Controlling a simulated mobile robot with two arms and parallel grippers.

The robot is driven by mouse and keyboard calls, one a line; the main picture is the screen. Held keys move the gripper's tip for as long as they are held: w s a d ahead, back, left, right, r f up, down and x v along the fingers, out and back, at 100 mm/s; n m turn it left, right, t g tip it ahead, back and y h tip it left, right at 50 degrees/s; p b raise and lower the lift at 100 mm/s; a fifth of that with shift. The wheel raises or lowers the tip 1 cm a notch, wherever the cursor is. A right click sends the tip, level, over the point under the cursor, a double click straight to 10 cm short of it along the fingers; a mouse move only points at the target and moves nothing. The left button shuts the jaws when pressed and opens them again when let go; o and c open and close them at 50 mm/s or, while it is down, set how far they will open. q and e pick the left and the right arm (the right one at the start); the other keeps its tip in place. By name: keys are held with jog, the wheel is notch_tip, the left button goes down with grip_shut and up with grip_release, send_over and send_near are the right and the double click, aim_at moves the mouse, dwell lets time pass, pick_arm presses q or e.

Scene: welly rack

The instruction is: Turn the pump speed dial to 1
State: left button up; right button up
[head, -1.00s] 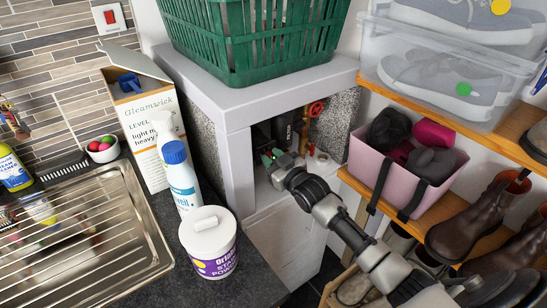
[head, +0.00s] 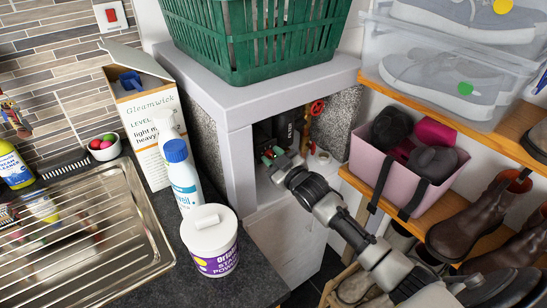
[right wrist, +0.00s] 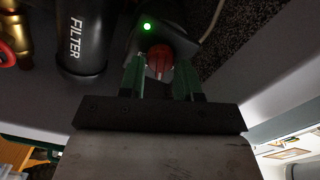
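The pump speed dial (right wrist: 160,61) is a red ridged knob on a dark unit (right wrist: 178,25) with a lit green lamp (right wrist: 147,26), seen in the right wrist view. My right gripper (right wrist: 159,72) has its green fingers on either side of the dial, with little or no gap showing; I cannot tell whether they press on it. In the head view my right gripper (head: 271,156) reaches into the opening under the grey worktop, and the dial is hidden there. Its number marks are not readable. My left gripper is not in view.
A black filter canister (right wrist: 82,35) and a red valve wheel (right wrist: 6,55) are left of the dial in the wrist view. A green basket (head: 255,45) stands on the grey worktop above. A pink bin (head: 400,175) and shelves (head: 450,205) flank my arm on the right.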

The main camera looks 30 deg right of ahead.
jog(key=shift+o, duration=1)
jog(key=s+d+b, duration=0.1)
jog(key=s+b, duration=0.1)
jog(key=s, duration=0.8)
jog(key=shift+s+d, duration=0.25)
jog(key=shift+s, duration=0.1)
